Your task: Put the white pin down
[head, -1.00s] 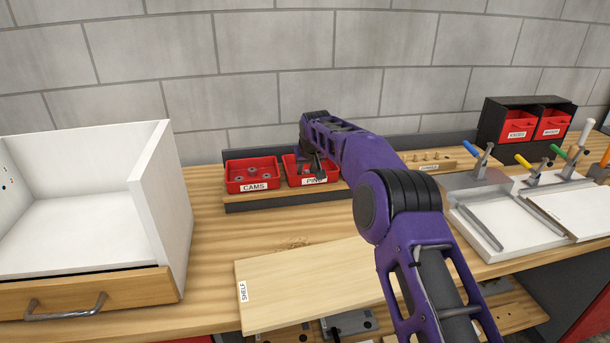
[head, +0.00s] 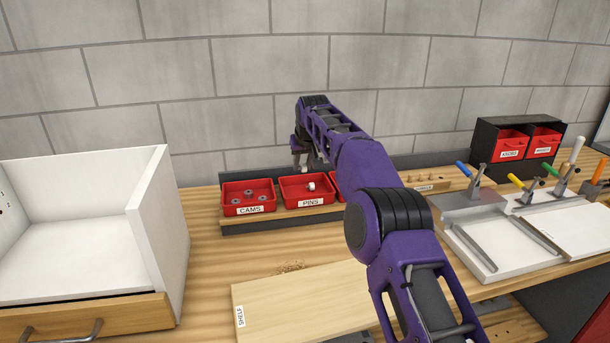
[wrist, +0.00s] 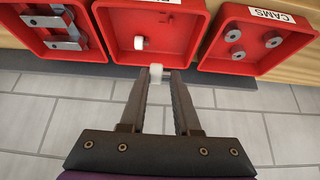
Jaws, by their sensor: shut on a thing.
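A small white pin (wrist: 156,72) is between the fingertips of my gripper (wrist: 155,78) in the wrist view. My gripper is shut on it. A second white pin (wrist: 140,42) lies in the red PINS bin (wrist: 178,42). That loose pin also shows in the head view (head: 310,187), in the PINS bin (head: 291,190). In the head view my gripper (head: 303,164) hangs above the back of the PINS bin, and the held pin is too small to make out there.
The red CAMS bin (head: 233,202) holds several grey cams. A third red bin (wrist: 30,36) holds metal brackets. A light SHELF board (head: 300,302) lies in front, with a white cabinet (head: 170,220) at left. A grey wall (head: 220,90) stands close behind the bins.

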